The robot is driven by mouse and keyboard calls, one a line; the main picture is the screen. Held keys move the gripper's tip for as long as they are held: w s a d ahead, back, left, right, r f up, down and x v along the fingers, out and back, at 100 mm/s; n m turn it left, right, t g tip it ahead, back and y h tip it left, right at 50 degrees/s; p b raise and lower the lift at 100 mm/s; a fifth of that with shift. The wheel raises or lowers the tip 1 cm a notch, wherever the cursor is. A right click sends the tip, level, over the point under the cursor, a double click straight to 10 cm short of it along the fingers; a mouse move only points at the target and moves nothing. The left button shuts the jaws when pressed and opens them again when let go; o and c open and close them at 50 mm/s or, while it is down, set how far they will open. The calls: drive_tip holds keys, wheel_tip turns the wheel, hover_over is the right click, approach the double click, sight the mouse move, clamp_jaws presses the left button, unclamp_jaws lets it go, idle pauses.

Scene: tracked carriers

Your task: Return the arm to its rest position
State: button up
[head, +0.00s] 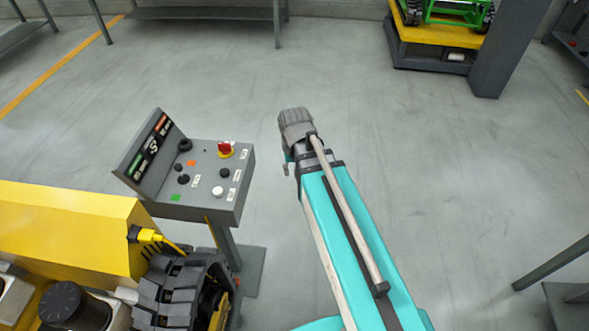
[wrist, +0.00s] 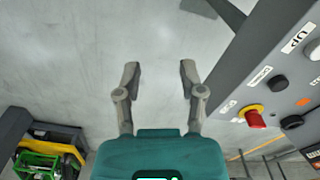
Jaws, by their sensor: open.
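My arm, teal with a grey end, reaches out over the bare floor in the head view. My gripper shows in the wrist view (wrist: 159,75) with its two grey fingers spread apart. Nothing is between the fingers; only grey floor lies beyond them. The gripper is apart from the grey control console (head: 232,205), which stands to the left of the arm.
The console carries a red knob (head: 225,149) and several buttons. A yellow tracked carrier (head: 70,222) with a black track stands at lower left. A green machine (head: 455,12) on a yellow platform is at the back right. A table leg (head: 550,263) is at right. Floor between is clear.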

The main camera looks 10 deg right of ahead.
drive_tip(key=s, duration=0.1)
drive_tip(key=s+d, duration=0.1)
drive_tip(key=s, duration=0.1)
drive_tip(key=s+d, duration=0.1)
drive_tip(key=shift+s+d, duration=0.15)
idle(3.0)
